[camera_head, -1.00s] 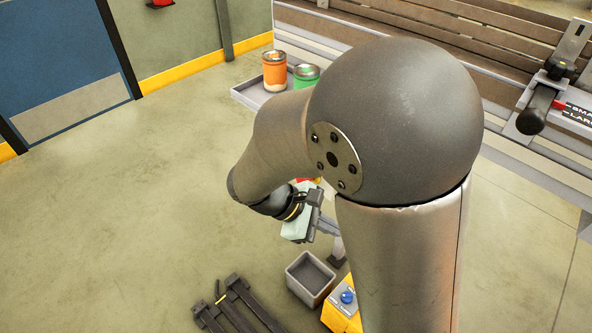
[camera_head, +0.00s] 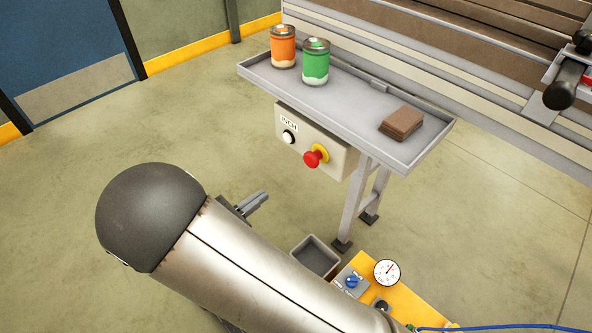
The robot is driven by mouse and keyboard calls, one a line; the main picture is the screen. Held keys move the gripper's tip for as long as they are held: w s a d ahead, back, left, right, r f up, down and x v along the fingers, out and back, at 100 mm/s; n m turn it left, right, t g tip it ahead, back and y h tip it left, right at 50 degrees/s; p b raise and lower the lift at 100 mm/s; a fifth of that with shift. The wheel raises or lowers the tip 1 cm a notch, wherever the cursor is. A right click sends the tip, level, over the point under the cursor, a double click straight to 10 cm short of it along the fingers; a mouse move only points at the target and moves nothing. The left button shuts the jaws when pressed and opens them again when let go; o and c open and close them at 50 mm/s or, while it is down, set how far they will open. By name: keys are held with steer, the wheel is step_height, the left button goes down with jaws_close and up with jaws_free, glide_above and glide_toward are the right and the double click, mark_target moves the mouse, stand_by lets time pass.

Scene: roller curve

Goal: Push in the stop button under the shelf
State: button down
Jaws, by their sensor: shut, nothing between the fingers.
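The stop button (camera_head: 314,157) is a red mushroom head on a yellow ring. It sits on the front of a pale control box (camera_head: 339,163) under the grey shelf (camera_head: 348,104), tilted slightly to face me. My gripper (camera_head: 262,197) shows beyond my arm, to the lower left of the box. Its fingers are together, empty, and point up and right. It looks apart from the button. The rest of the gripper is hidden behind my arm.
A white button (camera_head: 288,137) marked INCH is left of the stop button. Orange (camera_head: 283,48) and green (camera_head: 316,63) cans and brown blocks (camera_head: 402,123) stand on the shelf. A grey bin (camera_head: 316,256) and a yellow unit with a gauge (camera_head: 387,272) are below.

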mark_target(309, 161)
steer(key=p+x, duration=0.1)
steer(key=x, duration=1.3)
steer(key=shift+d, duration=0.1)
steer(key=shift+x, duration=1)
steer(key=shift+r, duration=0.1)
steer(key=v, duration=1.5)
